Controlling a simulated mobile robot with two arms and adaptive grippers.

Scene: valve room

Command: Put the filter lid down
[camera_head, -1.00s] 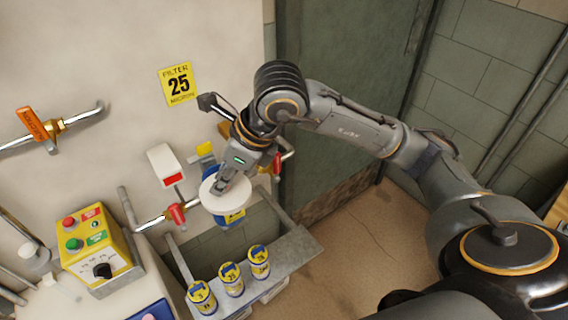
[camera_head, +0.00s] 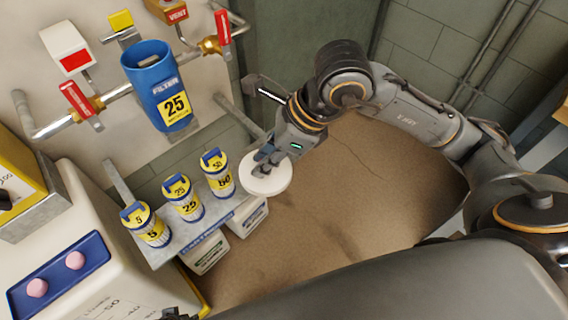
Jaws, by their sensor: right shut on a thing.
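The filter lid (camera_head: 270,184) is a white round disc. My right gripper (camera_head: 264,168) is shut on it from above and holds it just right of the shelf's cartridge marked 50. The lid appears roughly level; whether it touches the shelf I cannot tell. The blue filter housing (camera_head: 148,82), labelled FILTER 25, stands on the wall pipe with its top uncovered. A metal shelf (camera_head: 192,238) below it carries cartridges marked 5 (camera_head: 146,225), 25 (camera_head: 183,198) and 50 (camera_head: 217,174). My left gripper is not clearly in view.
Red-handled valves (camera_head: 76,98) and (camera_head: 222,27) flank the housing on the pipe. White bins (camera_head: 206,254) hang under the shelf. A blue panel with pink buttons (camera_head: 58,274) is at lower left. Open floor (camera_head: 350,190) lies right of the shelf.

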